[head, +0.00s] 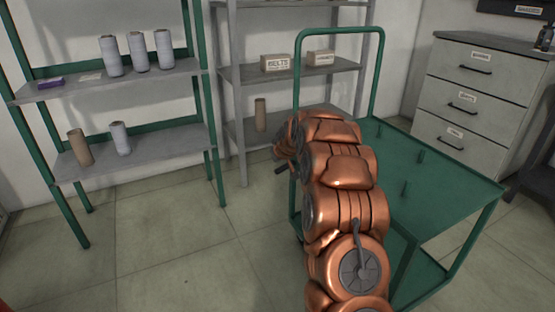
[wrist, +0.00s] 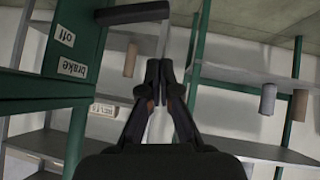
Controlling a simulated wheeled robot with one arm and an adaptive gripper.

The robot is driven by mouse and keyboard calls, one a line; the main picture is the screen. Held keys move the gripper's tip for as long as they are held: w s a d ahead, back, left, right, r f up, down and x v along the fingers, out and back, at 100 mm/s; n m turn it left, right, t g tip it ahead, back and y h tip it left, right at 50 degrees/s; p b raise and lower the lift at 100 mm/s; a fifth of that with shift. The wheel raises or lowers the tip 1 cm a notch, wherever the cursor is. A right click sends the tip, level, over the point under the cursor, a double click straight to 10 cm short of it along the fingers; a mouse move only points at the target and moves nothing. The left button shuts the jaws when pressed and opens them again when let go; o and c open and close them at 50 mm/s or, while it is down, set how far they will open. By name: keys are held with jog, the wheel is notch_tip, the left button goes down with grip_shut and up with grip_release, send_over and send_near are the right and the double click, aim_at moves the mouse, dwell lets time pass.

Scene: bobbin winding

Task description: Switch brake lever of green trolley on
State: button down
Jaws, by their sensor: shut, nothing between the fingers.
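The green trolley (head: 450,185) stands right of centre in the head view, with a flat deck and a tall push handle. In the wrist view, its green frame (wrist: 80,105) fills the left side, and the picture is upside down.
A green-framed shelf (head: 120,150) with several spools stands at the left. A grey shelf (head: 290,72) with labelled boxes and a brown tube stands behind the trolley. A drawer cabinet (head: 475,95) is at the back right. The floor at the left front is clear.

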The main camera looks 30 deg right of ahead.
jog(key=p+v, duration=0.2)
jog(key=v, duration=0.5)
jog(key=shift+s+a+r, duration=0.2)
jog(key=shift+s+a, duration=0.05)
jog(key=shift+s, duration=0.05)
jog(key=shift+r, duration=0.1)
jog(key=s+a+r+g+y+p, duration=0.3)
jog(key=s+a+r+g+p, duration=0.1)
jog(key=s+a+r+p, duration=1.35)
jog(key=s+a+r+g+p, duration=0.2)
jog(key=s+r+p, duration=0.3)
jog(key=s, duration=0.7)
jog(key=s+a+r+g+p, duration=0.1)
jog(key=s+r+p, duration=0.5)
jog(key=s, duration=0.6)
jog(key=s+a+r+g+p, duration=0.2)
jog(key=s+r+g+p, duration=0.2)
jog(key=s+r, duration=0.5)
jog(key=s+p, duration=0.2)
jog(key=s, duration=0.1)
jog(key=shift+s+a+m+h, duration=0.2)
jog(key=shift+a+m+h, duration=0.15)
jog(key=shift+m+h, duration=0.05)
jog(key=shift+a, duration=0.2)
